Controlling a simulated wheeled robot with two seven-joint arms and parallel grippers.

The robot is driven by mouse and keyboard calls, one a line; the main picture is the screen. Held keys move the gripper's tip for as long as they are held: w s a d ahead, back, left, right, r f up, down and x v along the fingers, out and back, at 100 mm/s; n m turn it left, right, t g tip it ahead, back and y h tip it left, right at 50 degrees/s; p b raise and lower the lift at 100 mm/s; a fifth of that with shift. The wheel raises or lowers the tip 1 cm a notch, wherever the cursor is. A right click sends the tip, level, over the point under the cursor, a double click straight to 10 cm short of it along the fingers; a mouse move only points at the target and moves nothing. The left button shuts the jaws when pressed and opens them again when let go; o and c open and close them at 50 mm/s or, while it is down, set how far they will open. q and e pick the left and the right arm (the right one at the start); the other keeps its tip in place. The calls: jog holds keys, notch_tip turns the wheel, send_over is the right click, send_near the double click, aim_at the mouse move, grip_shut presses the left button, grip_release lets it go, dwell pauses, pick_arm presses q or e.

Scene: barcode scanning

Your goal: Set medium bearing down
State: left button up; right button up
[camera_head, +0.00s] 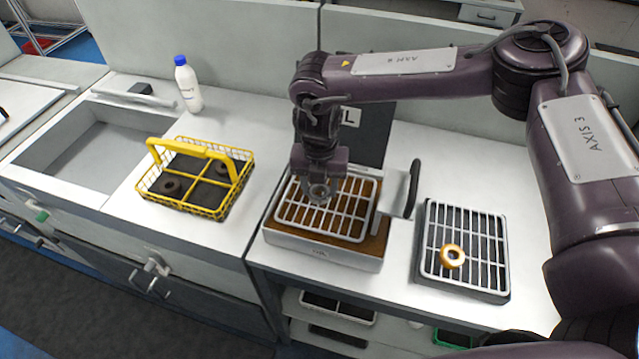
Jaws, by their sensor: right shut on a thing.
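My right gripper (319,186) reaches down over the white wire rack (345,209). It is shut on a grey ring-shaped bearing (320,194), which is partly hidden by the fingers. The bearing is at the left-middle part of the rack, at or just above the bars; I cannot tell whether it touches them. The rack sits on a brown-topped white box (325,256). A gold ring bearing (452,256) lies on a second rack (487,280) over a dark tray at the right. Dark bearings (171,187) lie in the yellow divided basket (196,207). My left gripper is not in view.
A black panel marked L (373,130) stands behind the box. A grey plate with a black handle (414,189) stands at its right. A white bottle with a blue cap (188,88) and a sink (95,150) are at the left. The counter between basket and box is clear.

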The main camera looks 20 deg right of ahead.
jog(key=shift+f, duration=0.15)
jog(key=o, duration=1.1)
jog(key=shift+c, duration=0.2)
jog(key=shift+r, duration=0.3)
jog(key=shift+w+r, duration=0.1)
jog(key=shift+r, duration=0.1)
notch_tip(320, 180, up, 7)
jog(key=b, duration=0.2)
jog(key=shift+f+b, duration=0.1)
jog(key=shift+b, duration=0.3)
notch_tip(320, 180, up, 5)
send_over(319, 190)
jog(key=shift+f, duration=0.15)
jog(key=shift+f, duration=0.1)
